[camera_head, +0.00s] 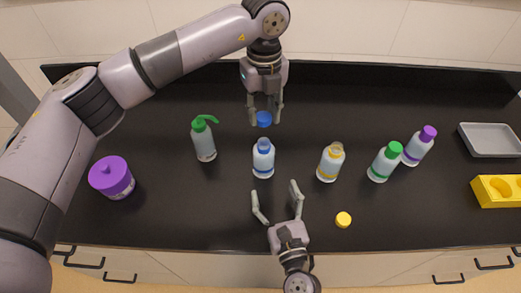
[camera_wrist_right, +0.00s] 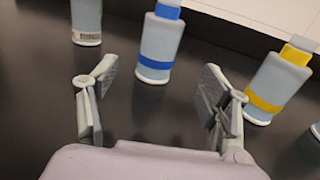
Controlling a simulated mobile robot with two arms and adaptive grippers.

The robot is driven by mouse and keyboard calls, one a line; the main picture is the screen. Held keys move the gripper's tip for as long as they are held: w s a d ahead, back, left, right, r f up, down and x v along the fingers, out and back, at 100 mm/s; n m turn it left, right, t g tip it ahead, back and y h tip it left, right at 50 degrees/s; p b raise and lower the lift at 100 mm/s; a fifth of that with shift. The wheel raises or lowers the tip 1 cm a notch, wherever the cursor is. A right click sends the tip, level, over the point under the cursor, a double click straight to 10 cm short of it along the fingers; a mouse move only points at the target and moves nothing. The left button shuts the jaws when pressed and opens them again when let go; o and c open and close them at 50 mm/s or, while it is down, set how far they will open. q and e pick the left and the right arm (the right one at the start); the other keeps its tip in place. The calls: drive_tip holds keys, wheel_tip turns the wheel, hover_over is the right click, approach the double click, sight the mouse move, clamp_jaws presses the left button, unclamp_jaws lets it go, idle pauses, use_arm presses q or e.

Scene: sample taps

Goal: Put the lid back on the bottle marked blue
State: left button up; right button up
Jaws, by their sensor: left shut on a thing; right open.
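The blue-marked bottle (camera_head: 263,160) stands upright in the middle of the counter, a blue band round its body. Its neck is blue, and its top looks uncapped. My left gripper (camera_head: 265,112) is shut on the blue lid (camera_head: 264,119), which it holds behind and above the bottle, apart from it. My right gripper (camera_head: 276,193) is open and empty in front of the bottle. In the right wrist view the bottle (camera_wrist_right: 160,48) stands beyond the open fingers (camera_wrist_right: 160,90), its top cut off by the frame edge.
A bottle with a green spout (camera_head: 204,140) stands left, a yellow-banded open bottle (camera_head: 330,162) right. A yellow lid (camera_head: 343,219) lies near the front. Green-capped (camera_head: 384,163) and purple-capped (camera_head: 417,148) bottles stand farther right. A purple jar (camera_head: 113,180), grey tray (camera_head: 490,140) and yellow block (camera_head: 497,191) sit outward.

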sight(267, 167)
drive_tip(key=shift+s+d+r, duration=0.15)
drive_tip(key=shift+s+r, duration=0.1)
drive_tip(key=shift+s, duration=0.35)
drive_tip(key=x, duration=1.2)
drive_tip(key=shift+w+f, duration=0.1)
drive_tip(key=shift+w, duration=0.15)
clamp_jaws()
